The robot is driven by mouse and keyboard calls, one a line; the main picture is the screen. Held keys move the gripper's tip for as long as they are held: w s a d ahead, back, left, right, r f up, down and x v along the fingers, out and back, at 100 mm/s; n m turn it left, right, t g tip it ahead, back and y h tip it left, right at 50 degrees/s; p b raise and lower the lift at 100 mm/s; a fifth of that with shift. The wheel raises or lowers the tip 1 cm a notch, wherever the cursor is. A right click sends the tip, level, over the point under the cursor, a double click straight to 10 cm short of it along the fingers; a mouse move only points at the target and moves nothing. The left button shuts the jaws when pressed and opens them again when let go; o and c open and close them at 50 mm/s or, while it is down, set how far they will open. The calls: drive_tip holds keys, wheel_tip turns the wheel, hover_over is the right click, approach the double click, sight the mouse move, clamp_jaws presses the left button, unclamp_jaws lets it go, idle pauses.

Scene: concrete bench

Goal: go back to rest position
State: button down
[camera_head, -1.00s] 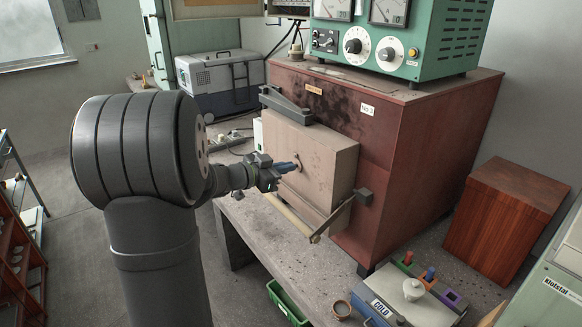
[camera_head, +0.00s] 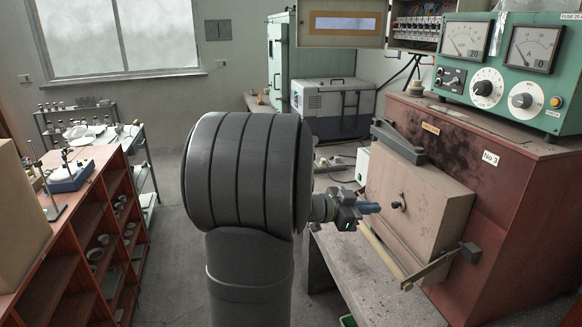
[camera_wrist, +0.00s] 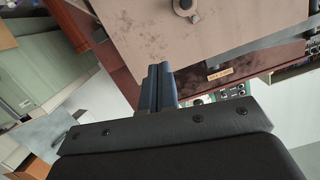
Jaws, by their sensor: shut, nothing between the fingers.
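My gripper (camera_head: 369,207) is at the end of my dark grey arm in the head view, in front of the beige furnace door (camera_head: 420,206). Its blue-grey fingers are together with nothing between them, which the wrist view (camera_wrist: 157,88) also shows. The fingertips point at the door and its small round knob (camera_head: 398,206). A small gap seems to lie between fingertips and door. The wrist view shows the door face and knob (camera_wrist: 184,6) tilted at the top.
A green meter unit (camera_head: 505,75) stands on the furnace. A grey cool box (camera_head: 333,108) stands behind. A wooden shelf with glassware (camera_head: 85,200) is at left. Open floor lies between shelf and arm.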

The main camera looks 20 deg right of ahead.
drive_tip(key=shift+d, duration=0.1)
drive_tip(key=d, duration=0.3)
drive_tip(key=w+d, duration=0.1)
drive_tip(key=d, duration=0.2)
drive_tip(key=d+f, duration=0.1)
drive_tip(key=d, duration=0.2)
drive_tip(key=shift+w+d+f, duration=0.1)
drive_tip(key=shift+w+d, duration=0.05)
drive_tip(key=shift+w, duration=0.1)
drive_tip(key=shift+w+n, duration=0.25)
drive_tip(key=shift+n, duration=0.05)
drive_tip(key=w+n, duration=0.1)
drive_tip(key=w+r+n+g, duration=0.1)
drive_tip(key=shift+d+r+n, duration=0.15)
drive_tip(key=shift+r+n, duration=0.05)
drive_tip(key=shift+n, duration=0.1)
drive_tip(key=w+n, duration=0.1)
drive_tip(key=w+n+g, duration=0.1)
drive_tip(key=n, duration=0.1)
drive_tip(key=shift+w+d+r, duration=0.1)
drive_tip(key=shift+w+r, duration=0.15)
drive_tip(key=shift+r, duration=0.15)
drive_tip(key=a+r, duration=0.1)
drive_tip(key=w+a+r, duration=0.1)
drive_tip(key=shift+w+a+r, duration=0.3)
drive_tip(key=shift+r, duration=0.1)
